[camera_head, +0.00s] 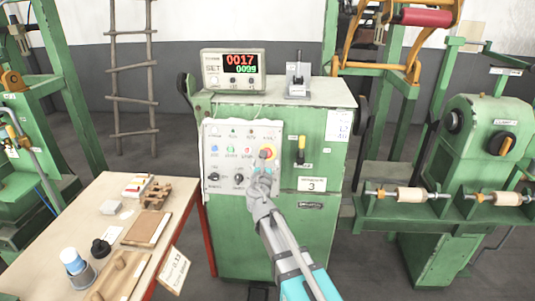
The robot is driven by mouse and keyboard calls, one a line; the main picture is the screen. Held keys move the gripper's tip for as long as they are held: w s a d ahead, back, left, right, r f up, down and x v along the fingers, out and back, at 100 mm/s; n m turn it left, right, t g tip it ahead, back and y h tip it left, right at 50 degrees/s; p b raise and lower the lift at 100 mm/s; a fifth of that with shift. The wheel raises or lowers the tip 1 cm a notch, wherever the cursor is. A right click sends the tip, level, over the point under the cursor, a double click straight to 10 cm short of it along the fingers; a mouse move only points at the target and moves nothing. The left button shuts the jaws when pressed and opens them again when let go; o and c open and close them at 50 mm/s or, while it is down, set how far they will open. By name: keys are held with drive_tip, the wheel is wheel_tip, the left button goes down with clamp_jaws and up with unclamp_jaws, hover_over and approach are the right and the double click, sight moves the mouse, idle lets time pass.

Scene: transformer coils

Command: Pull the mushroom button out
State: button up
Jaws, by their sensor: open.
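A control panel (215,141) with several small buttons, lamps and knobs is on the front of a green cabinet (308,238). The mushroom button (268,152) is red on a yellow surround, at the right side of this panel. My gripper (264,166) is right in front of the panel, just below the button in the picture. It is open, with its fingers pointing toward the button. The fingers cover the lower part of the button. I cannot tell whether they touch it.
A counter display (233,70) and a small grey device (298,76) stand on the cabinet. A black-and-yellow handle (300,151) is right of the panel. A wooden table (107,191) with several small items is at the left. Green winding machinery (480,150) is at the right.

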drive_tip(key=shift+w+d, duration=0.1)
drive_tip(key=shift+w, duration=3.3)
clamp_jaws()
drive_tip(key=shift+s+r, duration=0.2)
drive_tip(key=shift+s, duration=0.3)
unclamp_jaws()
drive_tip(key=shift+s, duration=0.1)
drive_tip(key=s, duration=1.2)
drive_tip(key=shift+a, duration=0.2)
